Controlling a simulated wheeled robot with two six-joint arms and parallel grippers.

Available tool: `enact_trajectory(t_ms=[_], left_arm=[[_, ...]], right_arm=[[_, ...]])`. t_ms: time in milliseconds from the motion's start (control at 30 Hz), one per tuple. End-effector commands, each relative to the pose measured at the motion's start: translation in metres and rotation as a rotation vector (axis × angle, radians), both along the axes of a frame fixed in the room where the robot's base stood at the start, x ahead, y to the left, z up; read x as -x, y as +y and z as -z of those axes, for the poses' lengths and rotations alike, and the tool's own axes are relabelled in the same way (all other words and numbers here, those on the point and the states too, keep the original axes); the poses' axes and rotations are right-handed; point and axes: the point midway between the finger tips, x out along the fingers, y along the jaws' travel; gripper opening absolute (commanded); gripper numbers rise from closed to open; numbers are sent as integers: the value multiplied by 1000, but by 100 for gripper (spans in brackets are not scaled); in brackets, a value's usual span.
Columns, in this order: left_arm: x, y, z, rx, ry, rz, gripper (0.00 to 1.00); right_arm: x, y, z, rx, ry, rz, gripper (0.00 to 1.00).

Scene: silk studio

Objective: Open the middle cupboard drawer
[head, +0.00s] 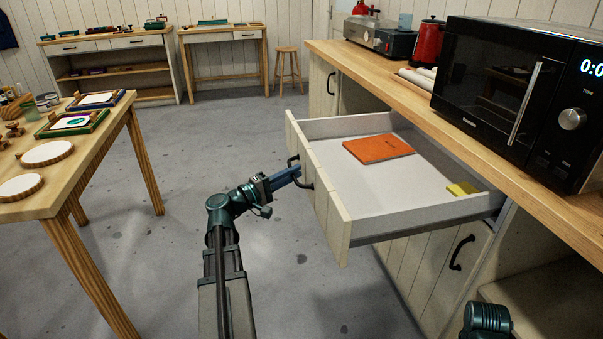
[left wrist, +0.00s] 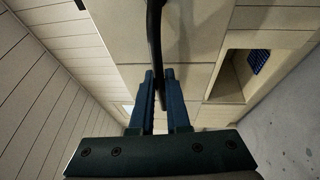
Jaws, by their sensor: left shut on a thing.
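The cupboard drawer (head: 335,195) is pulled well out from under the wooden counter. An orange-red book (head: 378,147) and a small yellow item (head: 462,189) lie inside it. My left gripper (head: 294,172) is at the drawer's front and shut on its dark handle (head: 304,172). In the left wrist view the blue fingers (left wrist: 160,85) close around the handle bar (left wrist: 154,40). Part of the handle is hidden by the fingers. A teal part of my right arm shows at the bottom right of the head view; its gripper is out of view.
A black microwave (head: 520,95), a red kettle (head: 428,43) and a stove (head: 380,35) stand on the counter (head: 405,85). A wooden table (head: 100,135) with framed pieces is at the left. Cupboard doors (head: 440,265) are below the drawer. Grey floor between is clear.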

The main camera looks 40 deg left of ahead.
Motion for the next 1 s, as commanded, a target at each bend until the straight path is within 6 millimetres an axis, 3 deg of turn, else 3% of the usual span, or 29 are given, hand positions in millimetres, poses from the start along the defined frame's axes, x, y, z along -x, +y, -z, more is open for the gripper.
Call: enact_trajectory(t_ms=[400, 433, 600, 867, 1000], left_arm=[[2, 1, 0, -1, 2, 1, 0], [2, 1, 0, -1, 2, 1, 16], [2, 1, 0, 0, 1, 1, 44], [2, 2, 0, 0, 0, 0, 44], [11, 4, 2, 0, 0, -3, 44]], right_arm=[[0, 0, 0, 0, 0, 0, 0], [0, 0, 0, 0, 0, 0, 0], [0, 0, 0, 0, 0, 0, 0], [0, 0, 0, 0, 0, 0, 0], [0, 0, 2, 0, 0, 0, 0]])
